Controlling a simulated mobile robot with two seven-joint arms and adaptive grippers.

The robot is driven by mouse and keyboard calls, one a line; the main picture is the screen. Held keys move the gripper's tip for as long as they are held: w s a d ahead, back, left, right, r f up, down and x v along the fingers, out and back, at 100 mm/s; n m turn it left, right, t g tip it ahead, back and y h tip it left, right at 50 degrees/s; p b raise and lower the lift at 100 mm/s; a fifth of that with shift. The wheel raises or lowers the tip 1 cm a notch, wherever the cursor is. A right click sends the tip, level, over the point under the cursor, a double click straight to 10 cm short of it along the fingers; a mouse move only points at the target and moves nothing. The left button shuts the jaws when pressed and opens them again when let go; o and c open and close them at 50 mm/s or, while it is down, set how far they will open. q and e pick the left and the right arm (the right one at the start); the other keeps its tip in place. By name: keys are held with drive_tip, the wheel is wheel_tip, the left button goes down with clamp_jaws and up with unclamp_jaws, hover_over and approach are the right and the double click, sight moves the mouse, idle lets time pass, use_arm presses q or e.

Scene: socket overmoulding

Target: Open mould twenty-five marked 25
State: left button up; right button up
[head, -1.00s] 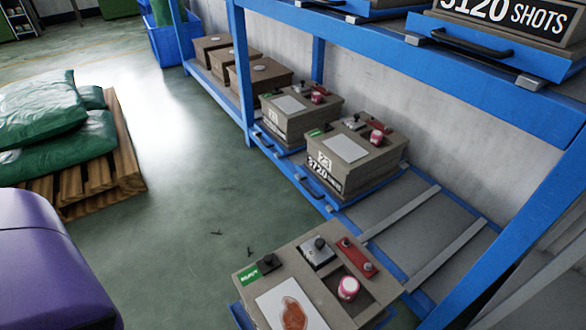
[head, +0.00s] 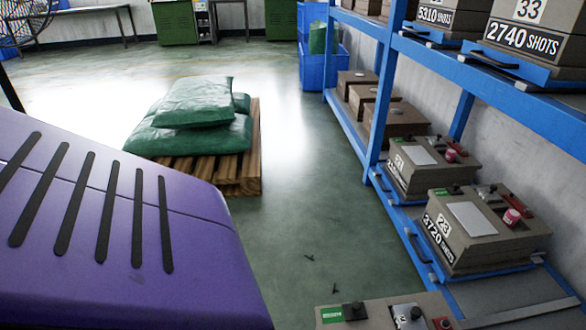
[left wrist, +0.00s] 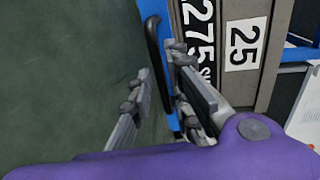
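Mould 25 is a grey-brown box (left wrist: 282,60) seen close up in the left wrist view, with a white "25" plate (left wrist: 245,43) and a black shots plate beside it. A blue tray edge (left wrist: 153,9) with a black bar handle (left wrist: 152,35) runs along its front. My left gripper (left wrist: 158,62) is open, with the handle between its fingers; I cannot tell if they touch it. In the head view, a box top (head: 378,315) with a green label and small fittings shows at the bottom edge; its number is out of frame. My right gripper is not in view.
Mould 23 (head: 480,232) and another mould (head: 430,165) sit on the blue rack's (head: 378,110) lower shelf. Mould 33 (head: 525,30) is above. Green sacks (head: 195,105) lie on a wooden pallet (head: 245,175) at left. The floor between is mostly clear.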

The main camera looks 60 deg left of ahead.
use_arm(q)
drive_tip(key=v, duration=0.9)
drive_tip(key=shift+s, duration=0.3)
drive_tip(key=shift+a, duration=0.1)
